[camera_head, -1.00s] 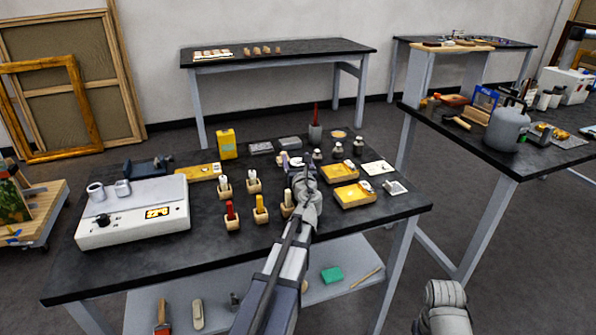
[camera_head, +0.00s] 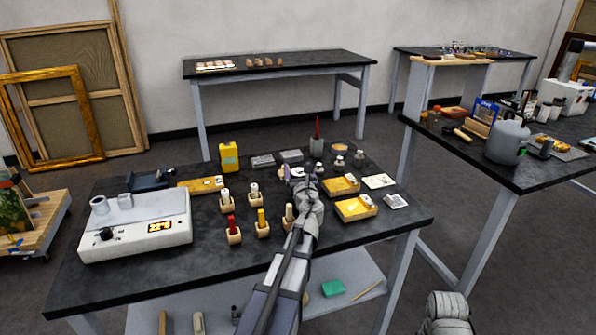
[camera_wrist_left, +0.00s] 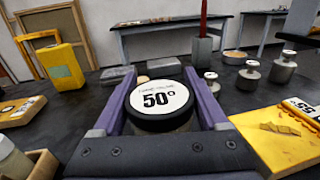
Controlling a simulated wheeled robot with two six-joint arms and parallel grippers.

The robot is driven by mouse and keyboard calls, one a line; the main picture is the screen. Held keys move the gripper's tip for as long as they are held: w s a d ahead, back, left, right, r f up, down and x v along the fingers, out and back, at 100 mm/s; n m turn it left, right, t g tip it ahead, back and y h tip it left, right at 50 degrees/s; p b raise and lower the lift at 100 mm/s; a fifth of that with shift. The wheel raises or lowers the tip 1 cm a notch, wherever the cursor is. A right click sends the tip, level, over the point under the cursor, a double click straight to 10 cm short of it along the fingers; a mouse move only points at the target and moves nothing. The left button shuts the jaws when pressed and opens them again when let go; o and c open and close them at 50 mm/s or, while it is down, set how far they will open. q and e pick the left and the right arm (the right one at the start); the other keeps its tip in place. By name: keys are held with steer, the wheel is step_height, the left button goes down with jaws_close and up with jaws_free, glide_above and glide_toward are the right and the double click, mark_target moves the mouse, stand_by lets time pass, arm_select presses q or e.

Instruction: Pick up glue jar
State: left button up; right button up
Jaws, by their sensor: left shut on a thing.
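I cannot tell whether the jar's base touches the table.
The near black table (camera_head: 110,275) holds a white device (camera_head: 135,225) at left, a yellow bottle (camera_head: 229,157), several brushes in wooden holders, yellow trays (camera_head: 355,208) at right and a grey holder (camera_head: 316,146) with a red stick. Small metal weights (camera_wrist_left: 283,68) stand right of the jar.

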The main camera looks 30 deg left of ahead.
step_height(320, 180, up, 9)
steer(key=p, duration=0.8)
steer(key=shift+f, duration=0.15)
